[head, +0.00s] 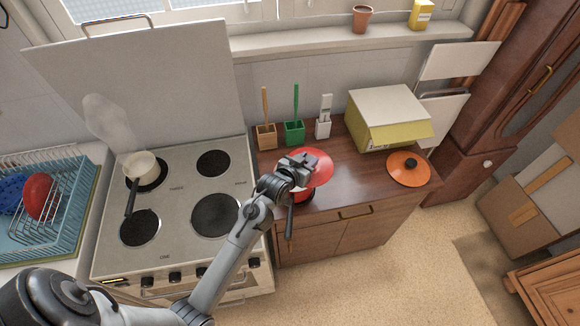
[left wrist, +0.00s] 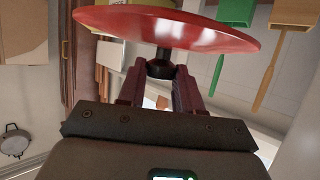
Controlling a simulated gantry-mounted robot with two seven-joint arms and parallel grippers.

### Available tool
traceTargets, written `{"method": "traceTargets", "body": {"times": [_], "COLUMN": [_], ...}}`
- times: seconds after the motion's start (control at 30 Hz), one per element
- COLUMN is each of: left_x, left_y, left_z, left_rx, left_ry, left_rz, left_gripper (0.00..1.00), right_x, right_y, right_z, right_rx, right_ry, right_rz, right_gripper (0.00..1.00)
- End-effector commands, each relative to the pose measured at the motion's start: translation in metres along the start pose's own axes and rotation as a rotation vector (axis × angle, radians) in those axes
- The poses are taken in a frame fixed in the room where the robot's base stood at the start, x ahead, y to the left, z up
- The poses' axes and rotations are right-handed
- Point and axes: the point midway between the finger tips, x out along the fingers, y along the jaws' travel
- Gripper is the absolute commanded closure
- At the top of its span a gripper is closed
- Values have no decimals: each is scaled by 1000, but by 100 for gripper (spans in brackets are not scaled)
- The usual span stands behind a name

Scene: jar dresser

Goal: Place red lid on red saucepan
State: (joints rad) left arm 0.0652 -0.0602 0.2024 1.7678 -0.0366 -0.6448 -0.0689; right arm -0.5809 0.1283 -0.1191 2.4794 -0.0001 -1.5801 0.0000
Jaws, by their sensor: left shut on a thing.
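The red lid (head: 321,170) is in my left gripper (head: 303,162), over the dark wooden counter. In the left wrist view the two fingers of the gripper (left wrist: 159,72) close on the black knob (left wrist: 160,62) of the red lid (left wrist: 170,27). The red saucepan (head: 303,196) stands on the counter below the lid, its dark handle (head: 290,222) pointing toward the front edge. The lid and gripper hide most of the saucepan. I cannot tell whether lid and rim touch. My right gripper is not in view.
An orange lid (head: 408,168) lies at the right of the counter, near a yellow-and-white box (head: 385,118). Utensil holders (head: 294,132) stand at the back.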

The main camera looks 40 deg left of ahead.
Motion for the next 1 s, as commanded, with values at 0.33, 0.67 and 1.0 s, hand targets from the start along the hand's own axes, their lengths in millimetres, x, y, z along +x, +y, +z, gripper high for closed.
{"method": "traceTargets", "body": {"times": [0.33,0.67,1.0], "left_x": [12,20,28], "left_y": [-50,-54,-54], "left_z": [27,49,66], "left_rx": [0,-3,-1], "left_ry": [1,-1,3], "left_rz": [0,1,0], "left_gripper": [100,100,100], "right_x": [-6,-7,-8], "right_y": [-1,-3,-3], "right_z": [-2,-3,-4], "right_rx": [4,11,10], "right_ry": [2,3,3], "right_rz": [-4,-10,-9], "right_gripper": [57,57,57]}}
